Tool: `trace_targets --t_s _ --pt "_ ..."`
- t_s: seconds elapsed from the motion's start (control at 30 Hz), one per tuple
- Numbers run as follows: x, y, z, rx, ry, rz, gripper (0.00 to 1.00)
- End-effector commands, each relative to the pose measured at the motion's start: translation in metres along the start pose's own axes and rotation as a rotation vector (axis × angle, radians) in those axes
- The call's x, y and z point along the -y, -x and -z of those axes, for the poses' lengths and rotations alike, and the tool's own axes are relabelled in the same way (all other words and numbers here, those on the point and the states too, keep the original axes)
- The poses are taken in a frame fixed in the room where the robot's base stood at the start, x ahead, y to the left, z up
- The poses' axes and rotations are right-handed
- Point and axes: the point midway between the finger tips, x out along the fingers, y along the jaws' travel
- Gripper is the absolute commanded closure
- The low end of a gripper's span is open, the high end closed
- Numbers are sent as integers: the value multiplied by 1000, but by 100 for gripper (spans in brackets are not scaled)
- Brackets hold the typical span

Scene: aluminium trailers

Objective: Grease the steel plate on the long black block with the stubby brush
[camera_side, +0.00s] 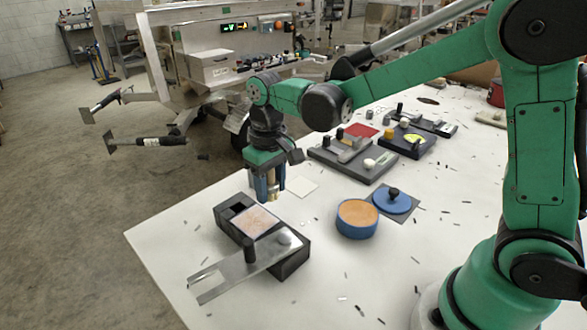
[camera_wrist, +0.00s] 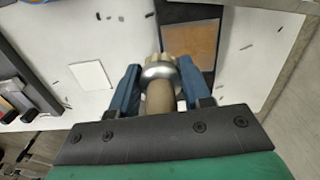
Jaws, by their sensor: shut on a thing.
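The long black block (camera_side: 296,262) lies near the table's left edge. A square pinkish-brown, mottled face (camera_side: 256,221) is set in its top; it looks brown in the wrist view (camera_wrist: 190,45). A flat grey steel plate (camera_side: 222,275) with an upright black knob lies across the block's near end and sticks out to the left. My gripper (camera_side: 268,196) is shut on the stubby brush (camera_wrist: 160,98), which has a tan handle, a silver collar and pale bristles. The brush hangs bristles down above and just behind the block, apart from it.
A round blue tin (camera_side: 357,230) with tan contents stands open to the right. Its blue lid (camera_side: 390,203) with a black knob lies on a dark mat behind it. Grey trays (camera_side: 352,166) with tools stand farther back. A white card (camera_side: 302,187) lies nearby. Small dark chips litter the table.

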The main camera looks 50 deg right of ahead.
Motion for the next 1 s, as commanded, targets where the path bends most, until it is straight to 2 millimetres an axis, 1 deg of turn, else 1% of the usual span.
trace_targets --t_s 0.3,0.5,1.0 --pt "0 29 0 0 0 0 100" --pt "0 42 0 0 0 0 100" --pt "0 43 0 0 0 0 100"
